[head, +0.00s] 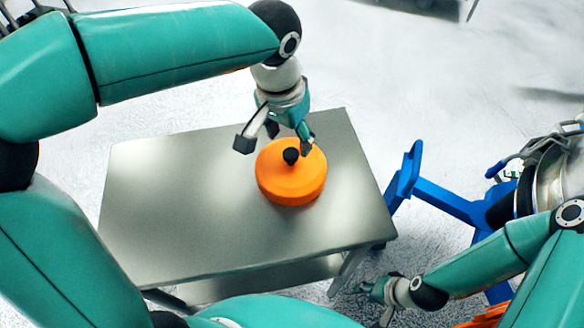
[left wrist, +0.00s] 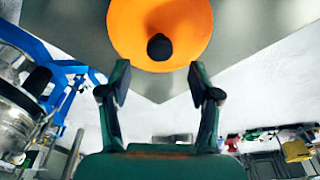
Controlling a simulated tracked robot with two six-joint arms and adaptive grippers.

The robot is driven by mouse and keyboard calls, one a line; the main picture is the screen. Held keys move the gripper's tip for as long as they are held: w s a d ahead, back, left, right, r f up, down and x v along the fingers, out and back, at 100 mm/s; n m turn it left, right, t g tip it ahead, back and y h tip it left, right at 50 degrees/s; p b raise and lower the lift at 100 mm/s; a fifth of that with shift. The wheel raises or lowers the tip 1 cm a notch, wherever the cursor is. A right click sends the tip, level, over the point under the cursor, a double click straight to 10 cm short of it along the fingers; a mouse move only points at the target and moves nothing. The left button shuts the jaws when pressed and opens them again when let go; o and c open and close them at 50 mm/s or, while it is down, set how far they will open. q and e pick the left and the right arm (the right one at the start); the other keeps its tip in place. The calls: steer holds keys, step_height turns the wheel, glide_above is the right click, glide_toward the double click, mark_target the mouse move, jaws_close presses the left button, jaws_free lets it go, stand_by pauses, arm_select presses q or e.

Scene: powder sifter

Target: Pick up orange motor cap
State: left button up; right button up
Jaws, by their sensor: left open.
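The orange motor cap (head: 290,180) is a round disc with a black knob (head: 291,156) on top. It lies on the right part of the metal table in the head view. My left gripper (head: 275,148) is open and empty, above the cap near the knob. In the left wrist view the cap (left wrist: 160,25) fills the top middle, with the knob between and beyond my open left fingertips (left wrist: 158,75). My right gripper (head: 375,300) is low at the front right, away from the cap; its fingers are too small to read.
The grey metal table (head: 180,200) is otherwise bare, with free room left of the cap. A blue frame (head: 440,195) with a silver round machine part (head: 552,185) stands right of the table. It also shows at the left of the left wrist view.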

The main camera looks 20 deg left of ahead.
mark_target(291, 153)
arm_select(q)
steer(key=shift+w+d+f, duration=0.1)
steer(key=shift+w+f, duration=0.05)
steer(key=shift+f, duration=1.35)
steer(key=shift+w+f, duration=0.15)
steer(key=shift+f, duration=1.3)
jaws_close()
